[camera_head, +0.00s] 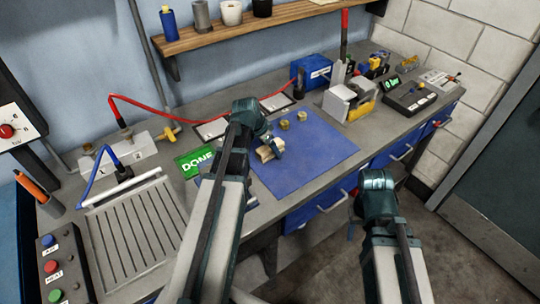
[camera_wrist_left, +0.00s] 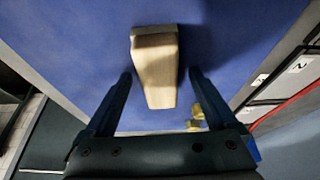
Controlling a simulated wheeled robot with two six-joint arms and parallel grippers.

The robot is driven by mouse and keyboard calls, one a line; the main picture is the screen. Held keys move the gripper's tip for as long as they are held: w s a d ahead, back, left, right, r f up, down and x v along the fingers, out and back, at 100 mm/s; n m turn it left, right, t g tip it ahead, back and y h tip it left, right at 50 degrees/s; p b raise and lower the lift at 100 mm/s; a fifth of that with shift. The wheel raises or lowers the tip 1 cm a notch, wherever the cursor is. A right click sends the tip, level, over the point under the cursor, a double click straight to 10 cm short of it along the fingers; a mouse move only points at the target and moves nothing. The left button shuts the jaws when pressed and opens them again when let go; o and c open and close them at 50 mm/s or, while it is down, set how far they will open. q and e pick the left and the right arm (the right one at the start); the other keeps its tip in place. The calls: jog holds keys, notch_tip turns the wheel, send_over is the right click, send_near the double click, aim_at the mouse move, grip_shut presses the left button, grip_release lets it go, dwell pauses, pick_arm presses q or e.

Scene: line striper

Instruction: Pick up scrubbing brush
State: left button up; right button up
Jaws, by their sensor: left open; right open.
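The scrubbing brush (camera_head: 266,152), a pale wooden block, lies on the blue mat (camera_head: 325,150). The left wrist view shows its wooden body (camera_wrist_left: 155,68); no bristles are visible there. My left gripper (camera_wrist_left: 161,76) is open, with one finger on each side of the brush and gaps between. In the head view my left gripper (camera_head: 272,142) is at the brush and its arm hides part of the mat. My right gripper (camera_head: 368,200) is open and empty in front of the bench's front edge, away from the brush.
Two brass pieces (camera_head: 285,124) stand on the mat behind the brush. A green DONE sign (camera_head: 195,162) and a grooved tray (camera_head: 130,230) are to the left. A grey-and-yellow machine (camera_head: 350,101) stands to the right. The mat's right part is clear.

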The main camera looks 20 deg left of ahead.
pick_arm(q)
jog(key=shift+f, duration=0.3)
dwell(0.5)
grip_shut()
dwell(0.5)
jog(key=shift+r, duration=0.2)
notch_tip(320, 180, up, 10)
jog(key=p, duration=1)
jog(key=shift+r, duration=0.15)
